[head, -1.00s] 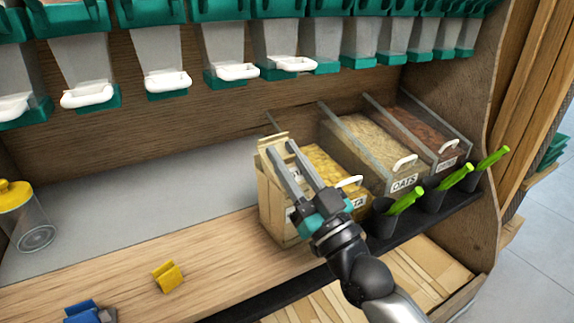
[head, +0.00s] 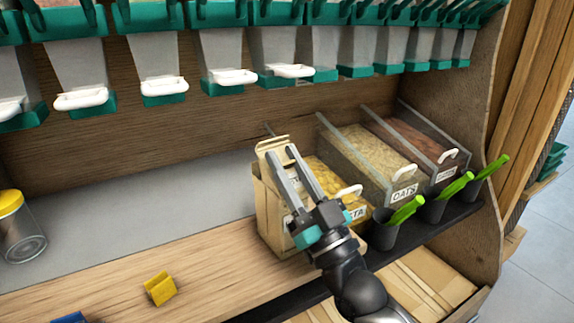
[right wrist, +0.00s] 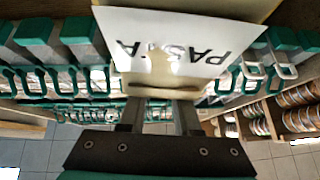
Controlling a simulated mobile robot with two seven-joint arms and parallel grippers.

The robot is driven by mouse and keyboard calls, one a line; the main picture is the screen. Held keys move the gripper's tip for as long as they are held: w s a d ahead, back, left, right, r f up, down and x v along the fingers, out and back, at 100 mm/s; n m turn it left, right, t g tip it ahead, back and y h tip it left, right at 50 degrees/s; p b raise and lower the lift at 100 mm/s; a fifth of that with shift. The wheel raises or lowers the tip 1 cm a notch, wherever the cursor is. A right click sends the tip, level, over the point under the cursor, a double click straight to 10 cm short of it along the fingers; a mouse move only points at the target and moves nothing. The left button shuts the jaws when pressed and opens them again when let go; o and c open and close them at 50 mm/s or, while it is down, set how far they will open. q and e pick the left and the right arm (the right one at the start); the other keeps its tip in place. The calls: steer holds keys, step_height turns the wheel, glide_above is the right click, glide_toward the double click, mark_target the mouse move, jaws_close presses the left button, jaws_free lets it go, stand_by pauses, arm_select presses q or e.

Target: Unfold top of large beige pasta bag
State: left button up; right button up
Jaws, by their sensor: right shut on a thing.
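The large beige pasta bag (head: 270,212) stands upright at the right end of the wooden counter, beside the pasta bin. Its top edge (head: 270,144) shows just behind my fingers. My right gripper (head: 281,151) reaches up over the bag's front from the lower right and is shut on the top of the bag. In the right wrist view, the bag's white label (right wrist: 185,42) reading PASTA appears upside down, and a beige fold (right wrist: 163,91) lies between the fingers. My gripper covers part of the bag's front in the head view. My left gripper is not in view.
Clear bins of pasta (head: 326,178), oats (head: 370,150) and a reddish food (head: 405,137) stand right of the bag. Black cups with green-handled scoops (head: 405,212) are in front. A yellow clip (head: 160,289) and a jar (head: 20,235) are left.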

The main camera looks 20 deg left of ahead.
stand_by(0.4)
steer(key=o, duration=0.9)
steer(key=shift+o, duration=0.2)
steer(key=shift+f, duration=0.1)
steer(key=shift+s+d+f, duration=0.1)
steer(key=shift+s+d, duration=0.05)
steer(key=shift+d, duration=0.05)
steer(key=shift+s+d+f, duration=0.2)
steer(key=shift+d, duration=0.05)
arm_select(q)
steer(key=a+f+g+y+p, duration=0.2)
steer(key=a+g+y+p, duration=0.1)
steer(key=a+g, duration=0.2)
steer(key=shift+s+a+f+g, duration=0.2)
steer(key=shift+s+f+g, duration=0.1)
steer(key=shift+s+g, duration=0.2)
arm_select(e)
steer(key=v, duration=1.4)
steer(key=shift+a, duration=0.1)
